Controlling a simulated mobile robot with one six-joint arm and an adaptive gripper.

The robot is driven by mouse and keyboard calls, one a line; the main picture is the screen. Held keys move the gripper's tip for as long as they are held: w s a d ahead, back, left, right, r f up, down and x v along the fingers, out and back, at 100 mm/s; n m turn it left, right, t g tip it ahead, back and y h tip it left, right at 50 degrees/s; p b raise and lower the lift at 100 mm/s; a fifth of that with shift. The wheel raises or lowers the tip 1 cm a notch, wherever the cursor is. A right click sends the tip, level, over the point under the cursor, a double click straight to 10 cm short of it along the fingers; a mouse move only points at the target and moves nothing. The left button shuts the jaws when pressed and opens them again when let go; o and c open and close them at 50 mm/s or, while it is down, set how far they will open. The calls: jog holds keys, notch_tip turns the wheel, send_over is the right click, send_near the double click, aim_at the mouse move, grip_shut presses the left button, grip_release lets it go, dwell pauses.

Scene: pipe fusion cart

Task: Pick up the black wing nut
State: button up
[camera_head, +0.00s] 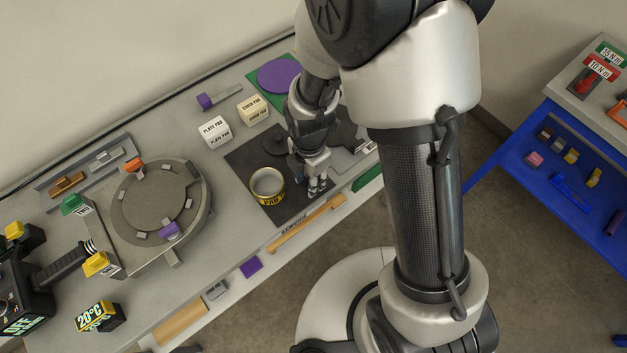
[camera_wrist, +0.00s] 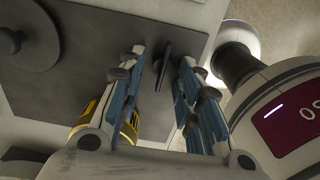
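My gripper (camera_head: 317,187) points down over the dark mat (camera_head: 245,158) on the bench, just right of a yellow-banded tin (camera_head: 268,184). In the wrist view, the two blue-padded fingers of my gripper (camera_wrist: 160,88) are apart. A thin, dark upright piece, which looks like the black wing nut (camera_wrist: 163,62), shows in the gap between them. Clear space shows on both sides of it, and I see no finger touching it. In the head view I cannot make out the wing nut; the gripper hides that spot.
The yellow tin (camera_wrist: 88,112) is partly hidden behind the left finger in the wrist view. A dark round part with a knob (camera_wrist: 12,40) lies at the left. A blue shelf cart (camera_head: 575,165) is at the right.

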jog(key=c, duration=0.7)
jog(key=shift+r, duration=0.15)
notch_tip(320, 180, up, 20)
jog(key=p, duration=0.6)
